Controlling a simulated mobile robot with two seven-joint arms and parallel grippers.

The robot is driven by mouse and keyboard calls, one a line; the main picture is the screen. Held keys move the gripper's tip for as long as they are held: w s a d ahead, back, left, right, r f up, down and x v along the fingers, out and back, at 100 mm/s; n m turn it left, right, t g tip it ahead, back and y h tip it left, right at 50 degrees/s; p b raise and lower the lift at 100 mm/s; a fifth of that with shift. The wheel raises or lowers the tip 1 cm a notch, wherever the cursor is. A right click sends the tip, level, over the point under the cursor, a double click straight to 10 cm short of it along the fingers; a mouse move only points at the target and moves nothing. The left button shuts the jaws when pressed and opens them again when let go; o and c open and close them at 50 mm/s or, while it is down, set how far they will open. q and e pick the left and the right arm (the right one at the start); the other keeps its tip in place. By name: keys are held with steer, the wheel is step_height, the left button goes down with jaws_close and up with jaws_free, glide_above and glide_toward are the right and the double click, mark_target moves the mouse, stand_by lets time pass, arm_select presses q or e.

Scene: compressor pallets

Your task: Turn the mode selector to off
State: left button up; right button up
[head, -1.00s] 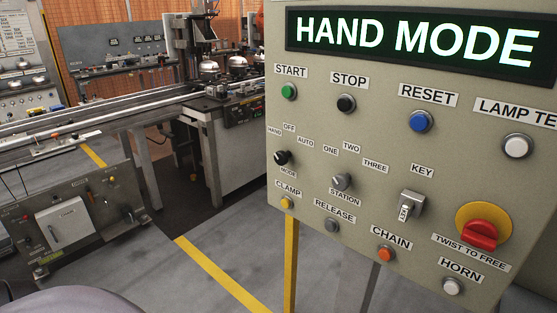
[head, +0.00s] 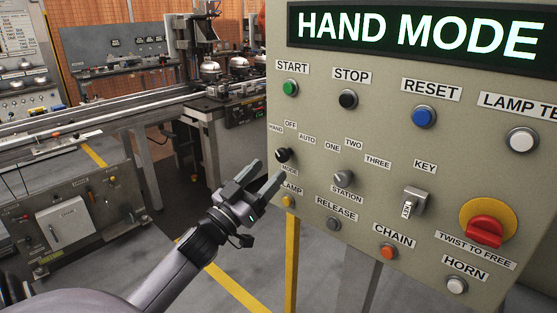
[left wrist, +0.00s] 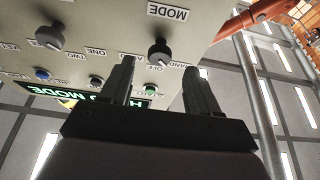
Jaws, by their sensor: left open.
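The mode selector (head: 282,155) is a small black knob on the beige control panel (head: 400,150), under the labels HAND, OFF and AUTO. The lit display (head: 420,35) reads HAND MODE. My left gripper (head: 268,174) is open and empty, with its fingers pointing at the panel just beside and below the knob. In the left wrist view the knob (left wrist: 159,52) appears between the two fingers, beyond their tips. Contact cannot be made out. My right gripper is not in view.
The grey station knob (head: 343,178) and the yellow clamp button (head: 288,201) are close to the selector. A key switch (head: 412,201) and a red emergency stop (head: 483,231) are further right. A conveyor line (head: 90,118) stands behind left.

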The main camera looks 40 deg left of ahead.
mark_target(280, 159)
arm_select(q)
steer(key=shift+p+x, duration=0.4)
steer(key=shift+x, duration=2.2)
steer(key=shift+f, duration=0.1)
steer(key=c, duration=1)
